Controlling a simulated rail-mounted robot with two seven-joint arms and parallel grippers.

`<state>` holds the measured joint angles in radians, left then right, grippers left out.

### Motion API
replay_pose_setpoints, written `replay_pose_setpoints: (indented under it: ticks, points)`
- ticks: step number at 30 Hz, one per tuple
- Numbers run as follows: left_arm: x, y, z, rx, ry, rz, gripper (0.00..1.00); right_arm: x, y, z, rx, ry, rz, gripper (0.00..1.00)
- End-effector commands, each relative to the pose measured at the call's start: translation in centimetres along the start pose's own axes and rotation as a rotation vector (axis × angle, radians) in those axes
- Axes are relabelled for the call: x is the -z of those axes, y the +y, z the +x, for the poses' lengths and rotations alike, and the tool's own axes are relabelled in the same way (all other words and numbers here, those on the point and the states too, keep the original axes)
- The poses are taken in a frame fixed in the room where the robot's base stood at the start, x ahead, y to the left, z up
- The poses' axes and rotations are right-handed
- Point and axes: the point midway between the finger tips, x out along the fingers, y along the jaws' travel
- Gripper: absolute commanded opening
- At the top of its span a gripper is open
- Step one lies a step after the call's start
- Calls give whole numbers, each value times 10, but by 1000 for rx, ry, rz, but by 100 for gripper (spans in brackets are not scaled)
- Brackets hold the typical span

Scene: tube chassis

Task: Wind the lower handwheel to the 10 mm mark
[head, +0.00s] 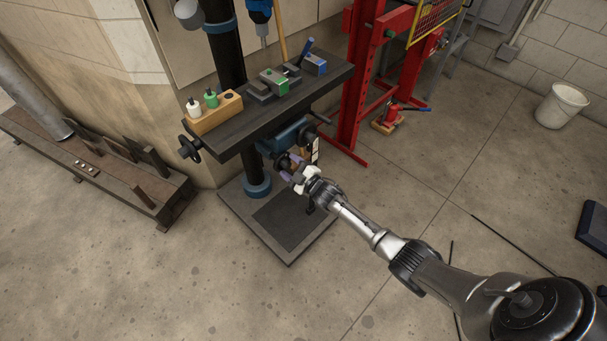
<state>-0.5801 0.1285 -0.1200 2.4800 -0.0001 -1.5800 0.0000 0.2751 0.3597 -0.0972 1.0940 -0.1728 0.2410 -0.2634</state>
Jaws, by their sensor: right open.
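The drill press table (262,118) is a dark slab on a black column. A black handwheel (188,149) sticks out at its left end. Under the table is a blue-grey slide body (290,132), with a small dark round handwheel (283,161) low at its front. A white strip, perhaps the scale (315,150), stands beside it; its marks are too small to read. My right gripper (291,168) is open, its purple-tipped fingers at this lower handwheel and partly covering it. I cannot tell whether they touch it. My left gripper is not in view.
A wooden block (216,114) with white and green bottles, a green-and-grey vise (274,82) and a blue block (315,65) are on the table. A red press frame (362,85) stands close on the right.

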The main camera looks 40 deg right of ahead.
Motion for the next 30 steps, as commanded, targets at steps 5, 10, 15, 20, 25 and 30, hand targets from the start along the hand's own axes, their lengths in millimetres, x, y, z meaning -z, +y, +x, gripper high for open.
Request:
replay_pose_setpoints:
  ticks: [5, 10, 15, 20, 25, 30]
  points:
    - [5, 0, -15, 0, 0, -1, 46, 2, 2, -30, 3, -3, 1, 60]
    - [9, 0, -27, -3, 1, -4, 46, 2, 2, -65, 2, -2, 1, 60]
    - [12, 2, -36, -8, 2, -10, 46, 1, 2, -96, 1, -2, 0, 60]
    - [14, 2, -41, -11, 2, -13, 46, 1, 2, -116, -1, -2, 0, 60]
    - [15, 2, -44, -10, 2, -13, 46, 0, 2, -128, -1, -1, 0, 60]
    - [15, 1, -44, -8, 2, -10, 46, 0, 2, -131, -2, 0, -1, 60]
